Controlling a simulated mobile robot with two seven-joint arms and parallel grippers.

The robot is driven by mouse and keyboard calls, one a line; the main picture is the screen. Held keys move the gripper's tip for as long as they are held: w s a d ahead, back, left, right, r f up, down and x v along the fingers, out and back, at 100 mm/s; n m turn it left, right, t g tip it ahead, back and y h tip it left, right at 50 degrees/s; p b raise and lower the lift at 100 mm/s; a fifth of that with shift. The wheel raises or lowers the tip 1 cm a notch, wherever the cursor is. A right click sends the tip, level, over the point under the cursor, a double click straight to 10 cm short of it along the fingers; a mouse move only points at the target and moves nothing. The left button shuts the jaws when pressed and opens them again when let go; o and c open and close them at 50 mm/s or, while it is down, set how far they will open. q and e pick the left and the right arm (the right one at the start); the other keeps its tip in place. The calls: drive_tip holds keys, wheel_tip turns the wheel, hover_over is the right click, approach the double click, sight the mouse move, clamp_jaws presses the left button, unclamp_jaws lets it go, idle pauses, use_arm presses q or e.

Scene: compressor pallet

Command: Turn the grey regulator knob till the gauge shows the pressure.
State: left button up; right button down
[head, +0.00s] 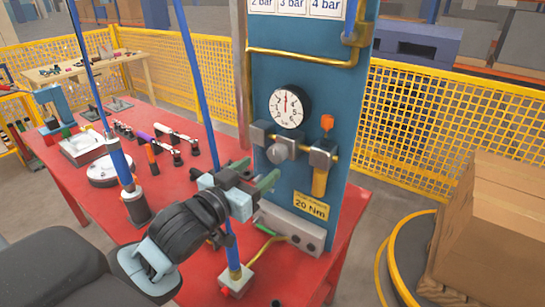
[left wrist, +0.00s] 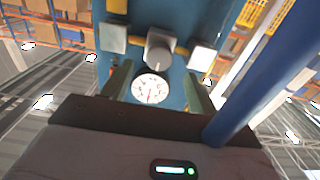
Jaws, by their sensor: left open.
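The grey regulator knob (head: 278,153) sticks out from the regulator block on the blue panel. The round white pressure gauge (head: 289,107) is just above it, its needle pointing nearly straight up; the exact reading is too small to tell. My left gripper (head: 256,172) is open and empty, its green fingers just below and left of the knob, apart from it. In the left wrist view, which is turned over, the knob (left wrist: 159,54) lies beyond the fingertips and the gauge (left wrist: 151,88) shows between the fingers. My right gripper is not in view.
Cards for 2, 3 and 4 bar (head: 293,5) top the blue panel (head: 335,90). A blue hose (head: 190,60) hangs close by the gripper. The red table (head: 105,210) holds tools. Cardboard boxes (head: 495,225) stand right.

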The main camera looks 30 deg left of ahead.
sight(273, 156)
use_arm(q)
drive_tip(key=w, duration=0.4)
drive_tip(key=shift+w+d+r, duration=0.15)
drive_tip(key=shift+d, duration=0.2)
drive_tip(key=shift+w+d, duration=0.1)
drive_tip(key=shift+w, duration=0.8)
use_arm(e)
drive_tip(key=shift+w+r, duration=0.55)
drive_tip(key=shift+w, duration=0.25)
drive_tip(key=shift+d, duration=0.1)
use_arm(q)
drive_tip(key=c, duration=1)
drive_tip(key=m, duration=0.8)
drive_tip(key=shift+m, duration=0.3)
